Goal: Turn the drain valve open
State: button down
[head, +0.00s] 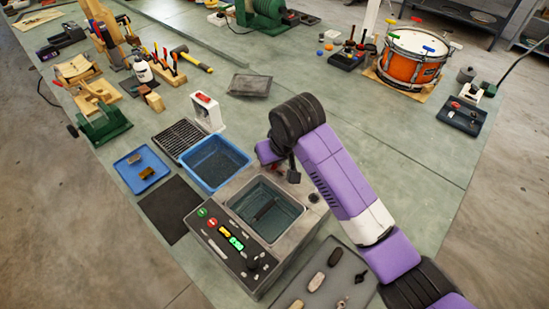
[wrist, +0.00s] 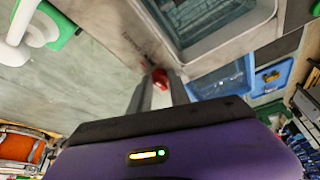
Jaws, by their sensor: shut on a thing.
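The drain valve shows as a small red handle (wrist: 160,77) in the wrist view, beside the metal tank (wrist: 234,43). My gripper (wrist: 164,88) is shut on the red handle, with one finger on each side of it. In the head view my gripper (head: 293,174) points down at the tank's (head: 309,222) back right edge. I cannot tell the handle's exact turn angle.
A blue water tub (head: 246,158) stands left of the tank, with a black rack (head: 178,139) behind it. A grey tray (head: 345,256) of small parts lies at the front right. An orange drum (head: 409,66) stands far right.

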jog(key=c, duration=1.2)
grip_release()
jog(key=shift+c, duration=0.2)
jog(key=b+v, duration=0.1)
jog(key=v, duration=0.6)
jog(key=shift+s+r, duration=0.15)
jog(key=shift+r, duration=0.2)
jog(key=shift+s+d, duration=0.1)
